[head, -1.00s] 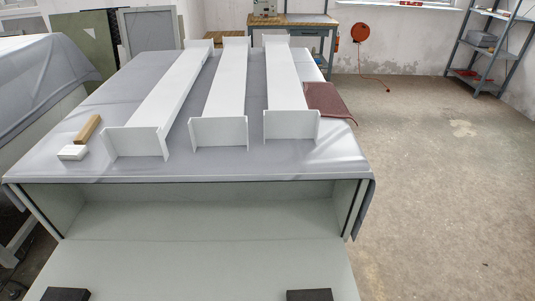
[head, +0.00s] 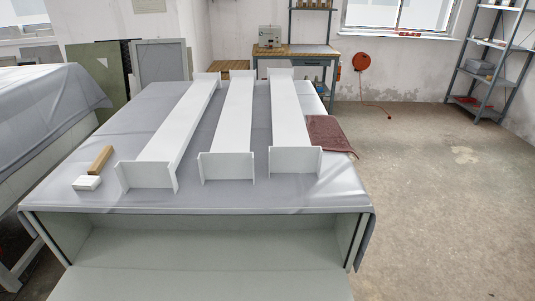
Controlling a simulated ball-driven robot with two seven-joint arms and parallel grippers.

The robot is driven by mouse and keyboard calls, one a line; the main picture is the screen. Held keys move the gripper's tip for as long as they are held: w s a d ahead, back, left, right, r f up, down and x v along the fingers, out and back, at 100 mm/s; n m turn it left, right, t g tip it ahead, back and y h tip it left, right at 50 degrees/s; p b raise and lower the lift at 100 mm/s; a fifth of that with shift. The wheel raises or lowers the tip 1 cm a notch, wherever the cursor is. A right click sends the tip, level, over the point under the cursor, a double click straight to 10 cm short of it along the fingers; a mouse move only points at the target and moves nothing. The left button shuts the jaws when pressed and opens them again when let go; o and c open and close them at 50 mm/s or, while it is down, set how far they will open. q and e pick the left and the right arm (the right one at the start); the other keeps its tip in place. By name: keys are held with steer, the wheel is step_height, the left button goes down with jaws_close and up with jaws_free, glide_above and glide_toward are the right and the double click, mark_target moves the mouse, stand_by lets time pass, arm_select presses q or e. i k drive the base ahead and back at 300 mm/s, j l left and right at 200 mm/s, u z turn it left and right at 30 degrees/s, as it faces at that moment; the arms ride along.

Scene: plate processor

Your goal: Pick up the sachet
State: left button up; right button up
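I cannot make out a clear sachet in the head view. A small white block-like item (head: 87,183) lies at the left front of the grey-covered table (head: 225,198); I cannot tell whether it is the sachet. A brown wooden block (head: 99,160) lies just behind it. Neither of my grippers is in view.
Three long white channels with end plates, left (head: 180,130), middle (head: 232,115) and right (head: 289,115), lie along the table. A brown cloth (head: 330,138) lies at its right edge. A workbench (head: 299,50) and shelves (head: 490,65) stand behind. The floor (head: 440,190) at right is clear.

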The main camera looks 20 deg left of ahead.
mark_target(84, 183)
steer(key=u, duration=1.75)
